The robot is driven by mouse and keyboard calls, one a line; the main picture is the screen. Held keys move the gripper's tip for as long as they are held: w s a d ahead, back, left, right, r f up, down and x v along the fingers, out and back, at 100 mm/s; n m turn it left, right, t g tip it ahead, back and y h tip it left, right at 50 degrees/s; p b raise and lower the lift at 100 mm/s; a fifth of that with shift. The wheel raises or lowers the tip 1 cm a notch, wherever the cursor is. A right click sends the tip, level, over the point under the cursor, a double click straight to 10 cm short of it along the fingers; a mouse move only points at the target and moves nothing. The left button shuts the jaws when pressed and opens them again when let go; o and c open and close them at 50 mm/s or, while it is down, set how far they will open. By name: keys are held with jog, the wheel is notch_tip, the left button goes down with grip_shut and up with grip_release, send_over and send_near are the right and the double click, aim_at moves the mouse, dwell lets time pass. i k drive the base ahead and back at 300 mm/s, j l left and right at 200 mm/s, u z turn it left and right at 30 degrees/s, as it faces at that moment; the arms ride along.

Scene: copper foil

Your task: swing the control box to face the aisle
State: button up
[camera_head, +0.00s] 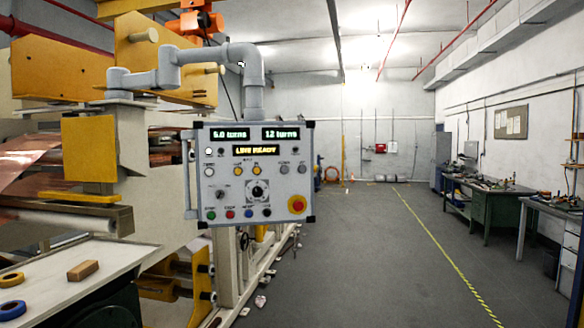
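The control box (256,205) is a light grey panel with knobs, coloured buttons, a red knob on a yellow base and lit displays; one display reads "LINE READY". It hangs from a grey jointed swing arm (215,57) fixed to the machine on the left. Its front faces my camera nearly square on, and the aisle (400,250) runs to its right. A grey handle (187,180) runs down the box's left side. My gripper is not in view, and nothing touches the box.
The foil machine (95,165) with copper foil (35,180) fills the left side. A pale table (70,270) at lower left holds tape rolls and a brown block (83,270). Workbenches (490,205) line the right wall. The floor between is open, with a yellow line (445,252).

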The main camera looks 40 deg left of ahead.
aim_at(281, 190)
jog(key=i+u, duration=0.3)
jog(key=i, duration=0.25)
jog(key=i+l+u, duration=0.3)
jog(key=i, duration=0.2)
jog(key=i+l+u, duration=0.15)
jog(key=i+u, duration=0.15)
jog(key=i, duration=0.2)
